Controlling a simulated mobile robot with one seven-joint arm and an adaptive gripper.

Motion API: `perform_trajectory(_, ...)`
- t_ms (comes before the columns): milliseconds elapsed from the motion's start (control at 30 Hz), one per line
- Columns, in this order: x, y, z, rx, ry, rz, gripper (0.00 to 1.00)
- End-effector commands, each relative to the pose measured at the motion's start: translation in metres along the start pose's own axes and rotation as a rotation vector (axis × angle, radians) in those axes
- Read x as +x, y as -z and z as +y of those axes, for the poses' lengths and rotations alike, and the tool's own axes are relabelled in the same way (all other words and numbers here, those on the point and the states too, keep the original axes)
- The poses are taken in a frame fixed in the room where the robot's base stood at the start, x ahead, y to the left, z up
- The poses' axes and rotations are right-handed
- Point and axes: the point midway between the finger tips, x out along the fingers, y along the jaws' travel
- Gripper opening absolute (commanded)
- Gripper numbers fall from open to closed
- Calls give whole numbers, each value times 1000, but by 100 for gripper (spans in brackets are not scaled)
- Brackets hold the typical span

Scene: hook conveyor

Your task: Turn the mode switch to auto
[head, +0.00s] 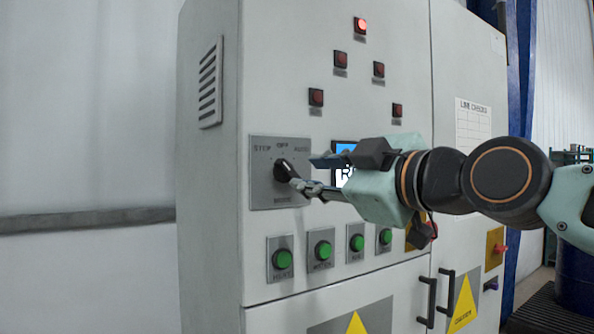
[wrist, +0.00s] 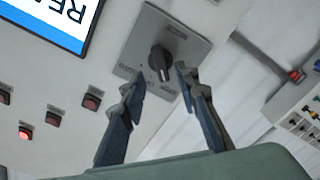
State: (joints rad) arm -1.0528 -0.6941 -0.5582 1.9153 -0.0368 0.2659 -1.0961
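The mode switch is a black knob (head: 284,171) on a grey plate (head: 262,190) on the cabinet front. The plate has STEP at its left, a label at top middle that looks like OFF, and a partly blurred label at its right. In the wrist view the knob (wrist: 160,58) lies just beyond my fingertips, its long ridge running towards the lettering. Its exact setting is hard to read. My gripper (head: 303,171) points at the plate from the right. In the wrist view my gripper (wrist: 160,75) is open, with empty space between its fingers.
Several green buttons (head: 321,250) sit below the plate and red lamps (head: 340,59) above; the top lamp (head: 361,26) is lit. A screen (head: 345,149) is right of the plate, partly behind my gripper. A yellow-backed red button (head: 499,249) and door handles (head: 445,290) stick out lower right.

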Motion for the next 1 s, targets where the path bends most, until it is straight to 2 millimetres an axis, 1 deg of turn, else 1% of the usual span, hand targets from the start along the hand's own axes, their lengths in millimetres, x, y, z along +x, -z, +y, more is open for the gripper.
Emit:
perform_trajectory(33, 12, 2, 0, -1, 5, -1, 29)
perform_trajectory(100, 24, 1, -1, -1, 5, -1, 29)
perform_trajectory(200, 37, 1, 0, 1, 3, 0, 29)
perform_trajectory(300, 46, 0, 0, 1, 2, 0, 29)
perform_trajectory(433, 51, 0, 0, 0, 1, 1, 29)
perform_trajectory(667, 52, 0, 0, 0, 0, 0, 29)
perform_trajectory(700, 52, 0, 0, 0, 0, 0, 28)
perform_trajectory(767, 52, 0, 0, 0, 1, 0, 21)
perform_trajectory(933, 52, 0, 0, 0, 1, 0, 3)
perform_trajectory(967, 52, 0, 0, 0, 1, 0, 0)
perform_trajectory(1000, 52, 0, 0, 0, 1, 0, 0)
